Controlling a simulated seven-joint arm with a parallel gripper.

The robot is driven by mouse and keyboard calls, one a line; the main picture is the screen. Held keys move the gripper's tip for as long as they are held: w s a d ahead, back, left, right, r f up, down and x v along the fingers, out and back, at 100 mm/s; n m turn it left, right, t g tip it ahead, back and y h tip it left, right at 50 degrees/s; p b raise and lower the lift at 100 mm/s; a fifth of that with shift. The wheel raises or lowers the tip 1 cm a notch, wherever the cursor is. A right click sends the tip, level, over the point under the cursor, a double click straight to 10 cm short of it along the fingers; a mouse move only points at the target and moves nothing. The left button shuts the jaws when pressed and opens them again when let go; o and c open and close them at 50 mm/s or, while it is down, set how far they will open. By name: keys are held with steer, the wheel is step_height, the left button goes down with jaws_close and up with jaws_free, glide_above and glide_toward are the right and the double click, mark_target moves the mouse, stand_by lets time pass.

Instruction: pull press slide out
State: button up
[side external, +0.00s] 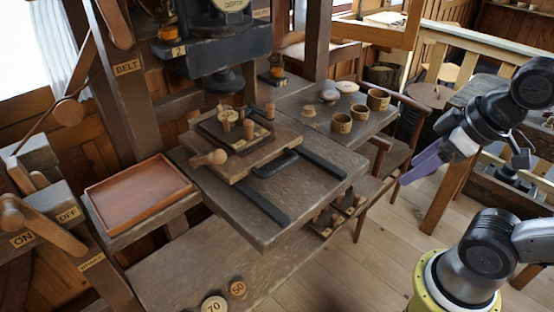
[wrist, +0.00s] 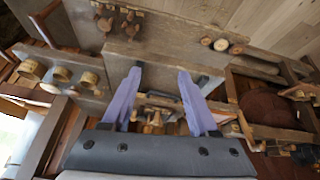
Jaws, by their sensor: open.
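The press slide (side external: 245,153) is a square wooden board on the grey-brown press table (side external: 250,215). It has a dark bar handle (side external: 277,164) on its front side and a round wooden knob (side external: 209,159) at its left corner. A dark plate with several wooden pegs lies on it. Dark rails (side external: 258,201) run forward from it along the table. My gripper (side external: 404,181) is at the right, well apart from the slide and handle. Its purple fingers are spread and empty, as the wrist view (wrist: 160,74) also shows. In that view the fingers and gripper body partly hide the slide area.
The dark press head (side external: 222,50) hangs above and behind the slide. A reddish wooden tray (side external: 138,193) stands at the left. Several small cups (side external: 341,123) stand on a side shelf behind right. Discs marked 70 (side external: 214,305) and 50 (side external: 238,289) lie in front. The table's front is bare.

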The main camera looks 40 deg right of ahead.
steer(key=w+r+n, duration=0.2)
steer(key=r+n, duration=0.1)
steer(key=w+r+n, duration=0.2)
steer(key=w+n, duration=0.1)
steer(key=shift+a+r+n, duration=0.1)
steer(key=shift+r+n, duration=0.3)
steer(key=shift+c, duration=0.4)
steer(key=n+g, duration=0.4)
steer(key=n, duration=0.6)
glide_above(282, 164)
steer(key=s, duration=0.3)
step_height(282, 164, down, 4)
steer(key=f, duration=0.1)
steer(key=shift+t, duration=0.3)
steer(key=w+f, duration=0.1)
steer(key=f, duration=0.7)
steer(key=w+f, duration=0.1)
steer(key=f, duration=0.3)
steer(key=shift+w+f, duration=0.15)
steer(key=shift+w, duration=0.2)
jaws_close()
